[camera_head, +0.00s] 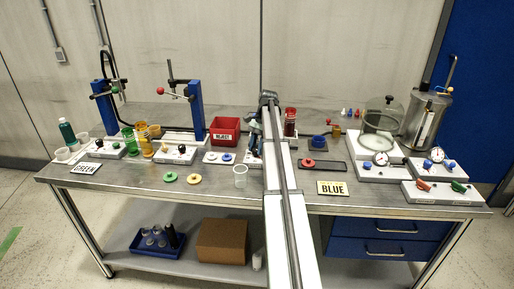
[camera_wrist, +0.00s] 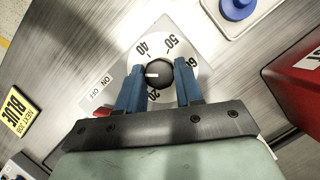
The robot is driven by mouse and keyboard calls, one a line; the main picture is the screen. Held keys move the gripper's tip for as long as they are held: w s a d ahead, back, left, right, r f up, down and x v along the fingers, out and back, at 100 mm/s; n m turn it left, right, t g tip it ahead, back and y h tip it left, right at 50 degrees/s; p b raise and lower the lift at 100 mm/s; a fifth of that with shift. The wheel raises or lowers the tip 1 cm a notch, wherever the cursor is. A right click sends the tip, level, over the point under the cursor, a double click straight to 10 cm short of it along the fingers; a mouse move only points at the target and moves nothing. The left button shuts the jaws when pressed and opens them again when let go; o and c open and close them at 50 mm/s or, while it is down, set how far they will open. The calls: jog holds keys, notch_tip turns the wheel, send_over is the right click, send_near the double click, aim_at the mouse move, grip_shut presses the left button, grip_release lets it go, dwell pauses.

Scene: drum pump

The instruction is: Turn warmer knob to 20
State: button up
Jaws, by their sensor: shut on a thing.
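The warmer knob (camera_wrist: 154,80) is round and black with a white pointer mark, set on a white dial plate (camera_wrist: 156,40) in the wrist view. The numbers 40, 50, 60 and 20 show around it. The white mark points left in the picture, between 40 and 20, toward the left finger; the scale there is hidden by that finger. My gripper (camera_wrist: 160,68) has its blue fingers on both sides of the knob and is shut on it. In the head view my arm hides most of the warmer, and my gripper (camera_head: 256,128) is small there.
An ON/OFF label (camera_wrist: 100,88) is beside the dial. A red bin (camera_wrist: 300,85) and a white plate with a blue disc (camera_wrist: 238,7) lie to the right in the wrist view. A yellow BLUE sign (camera_head: 332,188) and a clear cup (camera_head: 240,176) stand near the table's front edge.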

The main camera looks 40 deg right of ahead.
dwell(0.4)
jog(key=o, duration=1)
jog(key=shift+o, duration=0.2)
